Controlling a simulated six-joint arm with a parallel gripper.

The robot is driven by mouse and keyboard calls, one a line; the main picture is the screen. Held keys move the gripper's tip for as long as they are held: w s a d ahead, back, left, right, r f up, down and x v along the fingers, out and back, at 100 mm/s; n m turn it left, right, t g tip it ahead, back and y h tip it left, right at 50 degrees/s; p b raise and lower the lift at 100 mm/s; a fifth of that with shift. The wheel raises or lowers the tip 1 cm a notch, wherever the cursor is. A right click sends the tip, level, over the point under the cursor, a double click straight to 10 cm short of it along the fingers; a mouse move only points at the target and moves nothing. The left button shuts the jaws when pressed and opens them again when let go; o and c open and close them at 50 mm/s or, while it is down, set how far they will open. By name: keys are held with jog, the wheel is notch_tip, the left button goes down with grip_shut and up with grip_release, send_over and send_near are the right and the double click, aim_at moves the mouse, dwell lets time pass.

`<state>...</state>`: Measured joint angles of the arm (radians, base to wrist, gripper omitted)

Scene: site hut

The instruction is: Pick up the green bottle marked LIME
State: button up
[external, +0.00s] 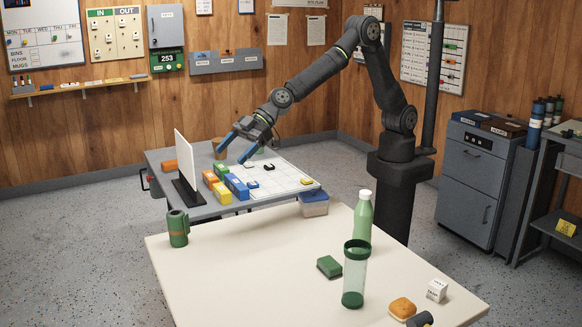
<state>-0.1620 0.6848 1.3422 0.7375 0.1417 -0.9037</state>
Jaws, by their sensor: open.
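A light green bottle (363,216) with a pale cap stands upright on the cream table in the foreground, toward its far right side. No lettering can be read on it at this size. A clear tumbler (355,278) with a green rim and base stands in front and hides the bottle's lower part. My gripper (234,153), with blue fingertips, is open. It is above the grey desk at the back, left of and well away from the bottle. Nothing shows between its fingers.
On the cream table (250,270) are a green sponge (329,267), an orange sponge (402,308), a white cube (437,290) and a dark green canister (178,228). The grey desk (215,208) holds a white upright panel (187,160) and coloured blocks (237,187). The cream table's left middle is clear.

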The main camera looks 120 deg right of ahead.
jog(key=s+a+n+g+y, duration=0.1)
jog(key=s+a+n+g, duration=0.1)
jog(key=s+a, duration=0.3)
jog(key=s+a+n+g+y, duration=0.1)
jog(key=s+a+n+g, duration=0.15)
jog(key=a, duration=0.45)
notch_tip(320, 180, up, 2)
jog(key=n+g+h, duration=0.5)
jog(key=n+g, duration=0.2)
jog(key=n, duration=0.2)
send_over(365, 203)
jog(key=s+d, duration=0.2)
jog(key=shift+m, duration=0.25)
jog(key=f, duration=1.1)
jog(key=shift+w+f, duration=0.15)
jog(key=shift+w, duration=0.05)
jog(key=shift+w+a+f, duration=0.15)
jog(key=shift+a+f, duration=0.05)
jog(key=shift+f, duration=1.15)
jog(key=shift+w+a+f, duration=0.1)
jog(key=shift+a+f, duration=0.1)
jog(key=shift+f, duration=1.1)
jog(key=c, duration=1.3)
